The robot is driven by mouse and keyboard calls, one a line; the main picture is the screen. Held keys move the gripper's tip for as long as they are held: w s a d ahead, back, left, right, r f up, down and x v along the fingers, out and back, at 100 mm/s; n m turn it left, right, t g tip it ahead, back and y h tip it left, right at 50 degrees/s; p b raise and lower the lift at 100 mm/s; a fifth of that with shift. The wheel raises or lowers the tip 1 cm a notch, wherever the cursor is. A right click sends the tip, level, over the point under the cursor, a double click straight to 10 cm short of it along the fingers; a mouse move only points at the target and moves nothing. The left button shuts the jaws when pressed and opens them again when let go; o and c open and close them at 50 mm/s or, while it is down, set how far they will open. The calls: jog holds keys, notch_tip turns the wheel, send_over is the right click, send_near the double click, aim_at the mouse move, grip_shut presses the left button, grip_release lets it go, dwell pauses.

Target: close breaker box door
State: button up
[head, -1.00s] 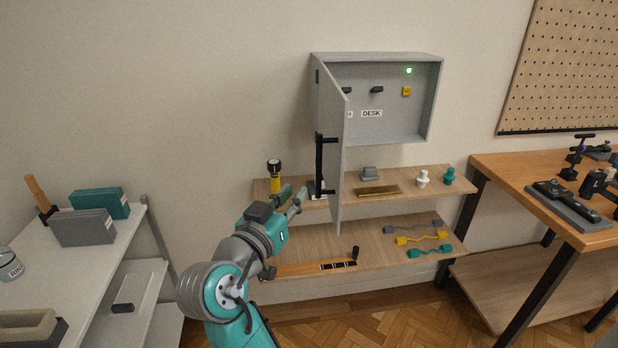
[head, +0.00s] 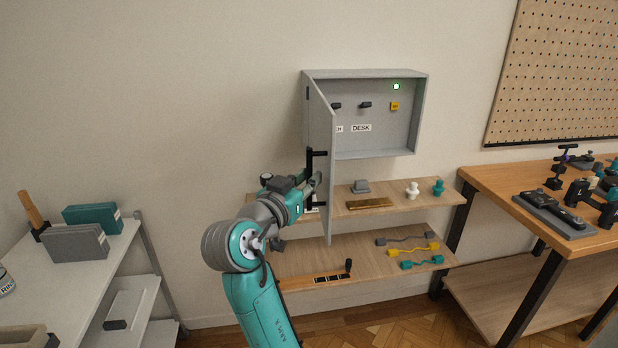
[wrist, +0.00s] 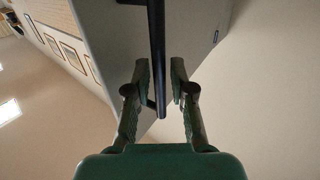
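The grey breaker box (head: 376,145) hangs on the wall. Its door (head: 322,130), hinged on the left, stands wide open and points out from the wall. A black bar handle (head: 310,165) is on the door's left-facing side. My gripper (head: 316,184) is at the lower part of this handle. In the wrist view, my gripper (wrist: 161,82) has its two fingers apart, with the lower end of the handle (wrist: 157,50) showing between them. The door panel (wrist: 110,35) lies beyond. I see no clear contact between fingers and handle.
A two-tier wooden shelf (head: 290,262) stands below the box, with small fittings and cables on it. A wooden workbench (head: 482,180) with tools is at the right, and a white shelf unit (head: 70,275) at the left. The space before the box is free.

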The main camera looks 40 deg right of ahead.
jog(key=shift+w+d, duration=0.2)
jog(key=shift+d, duration=0.4)
grip_shut()
jog(key=shift+s, duration=0.1)
